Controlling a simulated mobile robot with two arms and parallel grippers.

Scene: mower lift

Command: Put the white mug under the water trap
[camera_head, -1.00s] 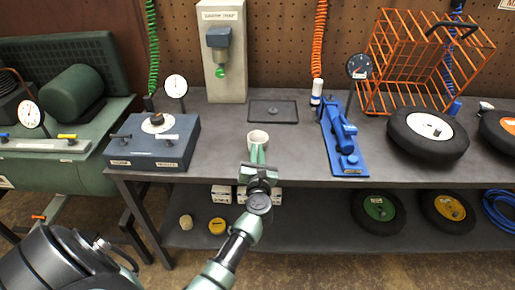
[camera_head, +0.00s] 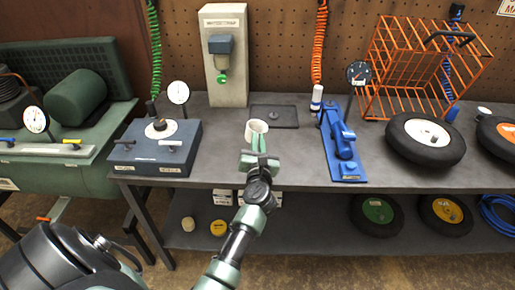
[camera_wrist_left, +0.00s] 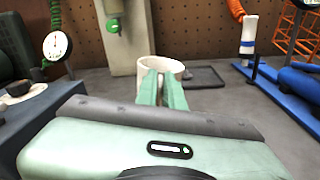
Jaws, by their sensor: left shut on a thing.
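The white mug (camera_head: 257,127) is above the front middle of the grey bench, near the dark tray. My left gripper (camera_head: 258,146) is shut on the white mug at its near side; in the left wrist view the green fingers reach the mug (camera_wrist_left: 165,67). The mug looks upright, and I cannot tell whether it touches the bench. The water trap (camera_head: 221,60) is a grey-blue unit with a green tip on a pale upright panel (camera_head: 237,90), behind and left of the mug. My right gripper does not show.
A dark shallow tray (camera_head: 288,116) lies behind and right of the mug. A blue-grey box with a gauge (camera_head: 158,150) stands left, and a blue tool (camera_head: 341,150) lies right. The bench (camera_head: 216,150) is clear between the box and the mug.

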